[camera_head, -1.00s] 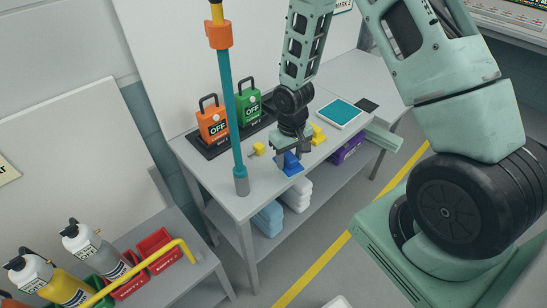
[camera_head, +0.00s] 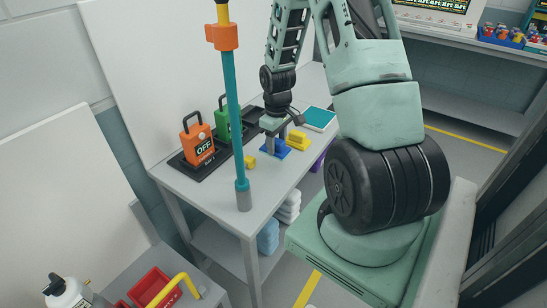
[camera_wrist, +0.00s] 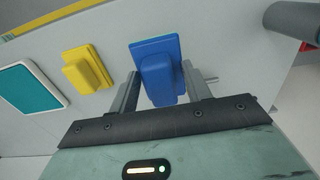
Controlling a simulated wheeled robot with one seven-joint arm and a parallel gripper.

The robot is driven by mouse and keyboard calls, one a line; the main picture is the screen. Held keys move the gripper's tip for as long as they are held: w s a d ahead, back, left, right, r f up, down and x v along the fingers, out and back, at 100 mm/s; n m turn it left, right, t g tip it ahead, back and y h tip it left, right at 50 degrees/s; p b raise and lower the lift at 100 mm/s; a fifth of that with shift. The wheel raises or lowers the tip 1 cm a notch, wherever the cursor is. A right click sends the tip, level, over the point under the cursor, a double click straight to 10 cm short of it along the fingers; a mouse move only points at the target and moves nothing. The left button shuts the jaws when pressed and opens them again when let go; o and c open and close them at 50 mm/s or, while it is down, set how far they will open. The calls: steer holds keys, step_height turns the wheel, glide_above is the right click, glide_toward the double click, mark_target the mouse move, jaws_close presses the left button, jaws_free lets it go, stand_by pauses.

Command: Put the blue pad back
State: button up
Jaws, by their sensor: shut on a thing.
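The blue pad (camera_head: 279,149) is a flat blue plate with a raised grip block. It is at the grey table's top, between a small yellow block (camera_head: 249,161) and a yellow pad (camera_head: 297,140). My gripper (camera_head: 270,143) points down and is shut on the pad's grip block. In the wrist view the blue pad (camera_wrist: 156,52) sits between my two fingers (camera_wrist: 160,88), its plate roughly in line with the yellow pad (camera_wrist: 86,69). I cannot tell whether its underside touches the table.
A teal-topped white panel (camera_head: 319,118) lies beyond the yellow pad. Orange (camera_head: 198,140) and green (camera_head: 222,122) lock boxes stand on a black tray behind. A teal post (camera_head: 235,120) rises at the table's front left. Bare tabletop (camera_head: 215,187) lies near the post.

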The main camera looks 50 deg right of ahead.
mark_target(277, 154)
steer(key=shift+f+p, duration=0.4)
steer(key=shift+f, duration=2.3)
steer(key=shift+f, duration=0.15)
steer(key=o, duration=0.9)
steer(key=shift+o, duration=0.2)
step_height(277, 154, up, 12)
steer(key=shift+r+b, duration=0.15)
steer(key=shift+b, duration=0.9)
